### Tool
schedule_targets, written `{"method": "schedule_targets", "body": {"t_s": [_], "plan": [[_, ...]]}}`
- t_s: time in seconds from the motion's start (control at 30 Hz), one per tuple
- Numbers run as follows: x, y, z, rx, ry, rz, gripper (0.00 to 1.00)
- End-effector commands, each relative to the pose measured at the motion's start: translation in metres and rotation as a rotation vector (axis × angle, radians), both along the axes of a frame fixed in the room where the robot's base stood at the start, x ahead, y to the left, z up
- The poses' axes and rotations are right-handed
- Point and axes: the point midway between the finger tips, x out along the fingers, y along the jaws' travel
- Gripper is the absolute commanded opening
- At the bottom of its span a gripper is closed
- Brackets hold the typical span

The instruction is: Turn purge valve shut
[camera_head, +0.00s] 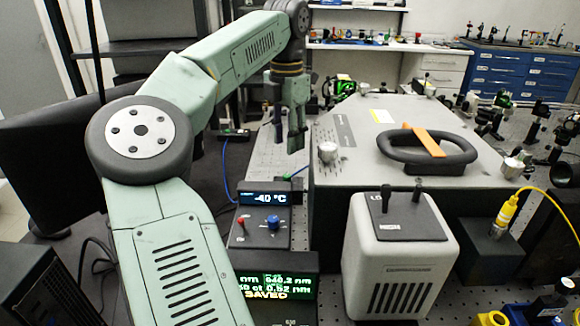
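My gripper (288,138) points down at the back left of the large grey instrument box (335,175). Nothing shows between its fingers, but their spacing is too small to judge. No part is readably labelled as the purge valve. On the box lid is a black loop handle (462,152) with an orange bar (425,139) across it, to the right of my gripper. A silver knob (327,151) stands at the lid's left edge, nearer the camera than my gripper. I cannot tell which of these parts, if any, is the valve.
A controller reading -40 °C (240,230) and a green-text display (268,262) sit in front. A pale lamp housing (405,250) stands at the front right, with a yellow cable plug (506,213) beyond it. Optics mounts crowd the right side. A dark monitor (50,155) stands left.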

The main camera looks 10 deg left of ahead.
Motion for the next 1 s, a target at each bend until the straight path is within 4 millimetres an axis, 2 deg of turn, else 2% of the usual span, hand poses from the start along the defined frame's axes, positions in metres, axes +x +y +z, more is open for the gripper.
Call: {"method": "schedule_targets", "body": {"t_s": [0.3,0.5,0.87,1.0], "plan": [[-0.001,0.001,-0.06,-0.001,0.003,0.001,0.36],[-0.001,0.0,-0.083,-0.001,0.002,0.001,0.36],[0.0,0.0,-0.091,-0.001,0.001,0.001,0.36],[0.0,0.0,-0.091,-0.001,0.001,0.001,0.28]]}}
